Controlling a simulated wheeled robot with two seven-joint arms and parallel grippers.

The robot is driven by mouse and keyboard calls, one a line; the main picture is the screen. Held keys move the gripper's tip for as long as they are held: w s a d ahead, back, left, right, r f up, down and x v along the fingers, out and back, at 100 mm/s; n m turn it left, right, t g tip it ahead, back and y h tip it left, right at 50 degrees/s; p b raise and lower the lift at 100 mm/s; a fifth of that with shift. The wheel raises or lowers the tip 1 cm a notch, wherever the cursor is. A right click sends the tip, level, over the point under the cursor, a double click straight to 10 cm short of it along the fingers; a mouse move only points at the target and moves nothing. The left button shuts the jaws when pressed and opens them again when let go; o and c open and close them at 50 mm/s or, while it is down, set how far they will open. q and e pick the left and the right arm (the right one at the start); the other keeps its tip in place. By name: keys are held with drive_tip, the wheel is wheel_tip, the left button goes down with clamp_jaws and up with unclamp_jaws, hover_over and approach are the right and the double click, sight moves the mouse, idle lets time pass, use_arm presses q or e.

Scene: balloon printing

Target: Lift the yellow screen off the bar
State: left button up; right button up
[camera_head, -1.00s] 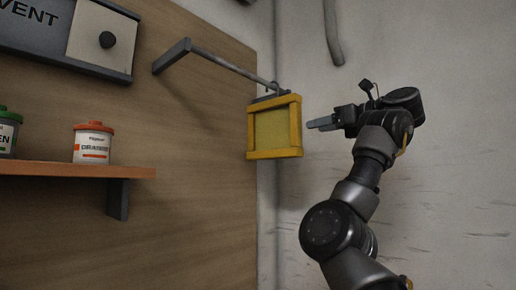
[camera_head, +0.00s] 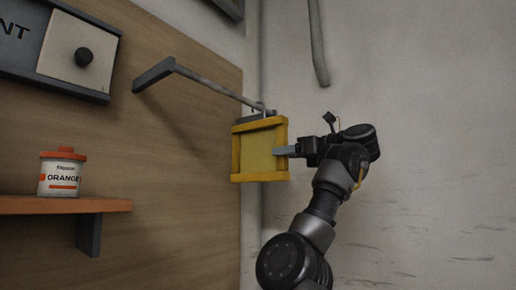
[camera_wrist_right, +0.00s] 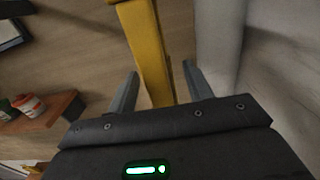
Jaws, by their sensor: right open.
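The yellow screen (camera_head: 260,150), a square yellow frame with a duller yellow panel, hangs by a hook near the end of the grey bar (camera_head: 220,88). The bar sticks out from the wooden board. My right gripper (camera_head: 281,152) is at the screen's right edge in the head view. In the right wrist view the gripper (camera_wrist_right: 158,85) is open, and a yellow side of the screen (camera_wrist_right: 148,50) runs between its two fingers. I cannot tell whether a finger touches it. My left gripper is in neither view.
An orange-lidded can (camera_head: 62,176) stands on the wooden shelf (camera_head: 60,205) at the left. A panel with a black knob (camera_head: 84,57) is fixed above it.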

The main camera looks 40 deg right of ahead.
sight(271, 156)
drive_tip(key=p+x, duration=0.1)
drive_tip(key=x, duration=0.1)
drive_tip(key=p+x, duration=0.2)
drive_tip(key=x, duration=0.1)
drive_tip(key=shift+s+a+f, duration=0.1)
drive_tip(key=shift+s+a, duration=0.05)
drive_tip(key=shift+a, duration=0.1)
drive_tip(key=shift+w+f, duration=0.1)
drive_tip(key=shift+w, duration=0.1)
drive_tip(key=shift+s, duration=0.1)
drive_tip(key=shift+c, duration=0.3)
clamp_jaws()
